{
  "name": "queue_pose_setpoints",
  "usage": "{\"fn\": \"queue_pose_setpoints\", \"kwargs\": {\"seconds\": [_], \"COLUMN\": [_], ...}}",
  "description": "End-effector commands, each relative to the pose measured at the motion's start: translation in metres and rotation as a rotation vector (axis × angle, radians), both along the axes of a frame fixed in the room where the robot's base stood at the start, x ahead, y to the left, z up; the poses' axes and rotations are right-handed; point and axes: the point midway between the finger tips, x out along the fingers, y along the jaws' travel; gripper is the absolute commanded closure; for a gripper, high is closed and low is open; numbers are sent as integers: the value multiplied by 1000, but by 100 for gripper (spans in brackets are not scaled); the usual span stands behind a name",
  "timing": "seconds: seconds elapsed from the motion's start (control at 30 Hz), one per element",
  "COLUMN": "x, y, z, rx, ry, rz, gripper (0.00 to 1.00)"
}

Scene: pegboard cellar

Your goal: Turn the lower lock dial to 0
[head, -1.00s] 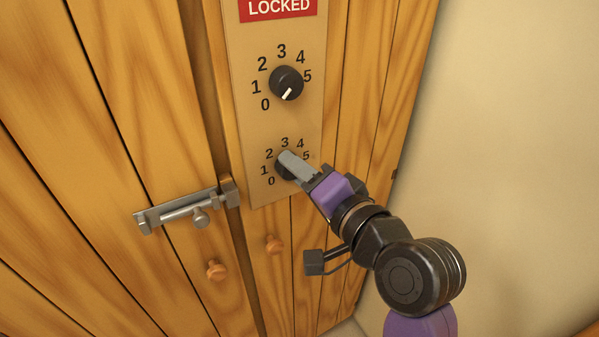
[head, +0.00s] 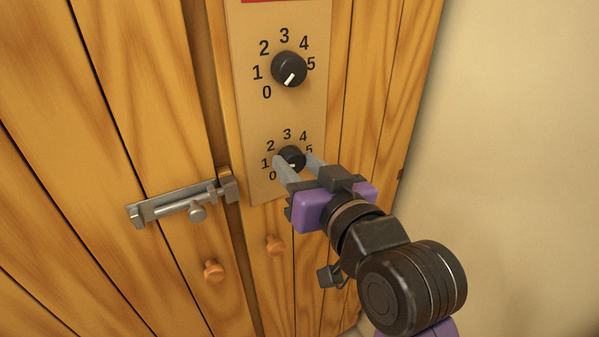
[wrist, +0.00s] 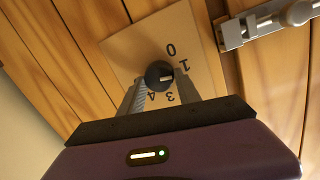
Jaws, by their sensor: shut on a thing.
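The lower lock dial (head: 292,155) is a round black knob with a white mark, on a tan panel (head: 255,120) with the numbers 0 to 5 around it. My gripper (head: 299,160) is shut on this dial, with one grey finger on its left and one on its right. The dial also shows between the fingers in the wrist view (wrist: 156,73). There the 0, 1, 3 and 4 are readable, and the 2 and 5 are not. The white mark is partly visible in both views, and I cannot tell exactly which number it points to.
The upper dial (head: 289,69) sits above, its white mark pointing down-left. A metal bolt latch (head: 180,205) is left of the panel. Wooden knobs (head: 213,271) stick out below it. The plain wall (head: 510,140) at right is clear.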

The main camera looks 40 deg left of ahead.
Motion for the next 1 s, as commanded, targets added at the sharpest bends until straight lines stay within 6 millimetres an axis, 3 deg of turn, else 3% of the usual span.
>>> {"fn": "queue_pose_setpoints", "kwargs": {"seconds": [0.6, 1.0], "x": [-2, -3], "y": [1, 1], "z": [-8, -8], "rx": [-226, -334], "ry": [-537, -799], "rz": [0, 0], "gripper": [100, 100]}}
